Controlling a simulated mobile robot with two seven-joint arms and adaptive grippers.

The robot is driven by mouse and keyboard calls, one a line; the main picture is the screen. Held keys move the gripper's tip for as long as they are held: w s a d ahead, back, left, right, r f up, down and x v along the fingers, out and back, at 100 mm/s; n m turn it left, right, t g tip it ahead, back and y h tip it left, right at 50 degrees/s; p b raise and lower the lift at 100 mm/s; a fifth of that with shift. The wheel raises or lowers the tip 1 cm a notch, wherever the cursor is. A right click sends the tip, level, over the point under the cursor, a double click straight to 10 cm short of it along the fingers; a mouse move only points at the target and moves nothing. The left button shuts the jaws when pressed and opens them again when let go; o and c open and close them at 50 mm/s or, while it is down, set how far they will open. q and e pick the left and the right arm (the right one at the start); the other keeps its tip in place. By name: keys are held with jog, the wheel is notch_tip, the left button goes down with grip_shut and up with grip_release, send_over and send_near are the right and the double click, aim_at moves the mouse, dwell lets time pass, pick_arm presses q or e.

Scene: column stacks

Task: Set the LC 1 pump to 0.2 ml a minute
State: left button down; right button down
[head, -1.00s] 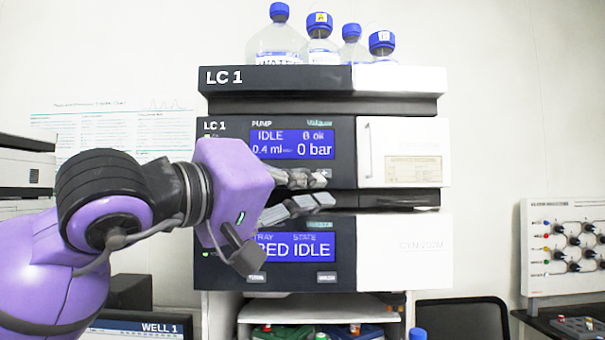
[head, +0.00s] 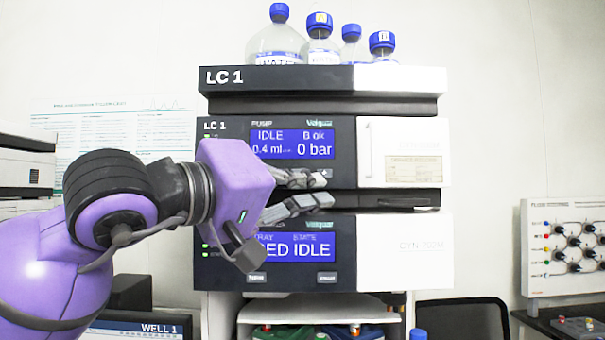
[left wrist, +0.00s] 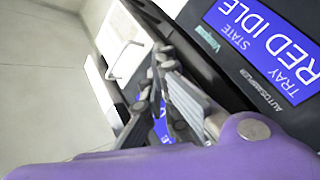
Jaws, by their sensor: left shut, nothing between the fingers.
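The LC 1 pump (head: 343,180) is the dark-fronted upper module of the stack in the head view. Its blue display (head: 291,144) reads IDLE, B ok, 0.4 ml and 0 bar. My left gripper (head: 324,190) is shut with nothing in it, its fingertips in front of the lower right of the pump's panel. A small light mark of a key shows just above the upper fingertip. The gripper hides the rest of the key row, and I cannot tell whether it touches the panel. In the left wrist view the gripper (left wrist: 158,85) points towards the stack. My right gripper is not in view.
The autosampler (head: 343,250) sits below the pump, its display reading IDLE. Several blue-capped bottles (head: 276,40) stand on top of the stack. A knob panel (head: 562,248) is at the right. The room between stack and knob panel is free at mid height.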

pick_arm(q)
jog(key=shift+w, duration=0.4)
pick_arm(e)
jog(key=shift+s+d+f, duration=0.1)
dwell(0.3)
pick_arm(q)
jog(key=shift+s, duration=0.85)
jog(key=s, duration=0.5)
jog(key=shift+p, duration=0.4)
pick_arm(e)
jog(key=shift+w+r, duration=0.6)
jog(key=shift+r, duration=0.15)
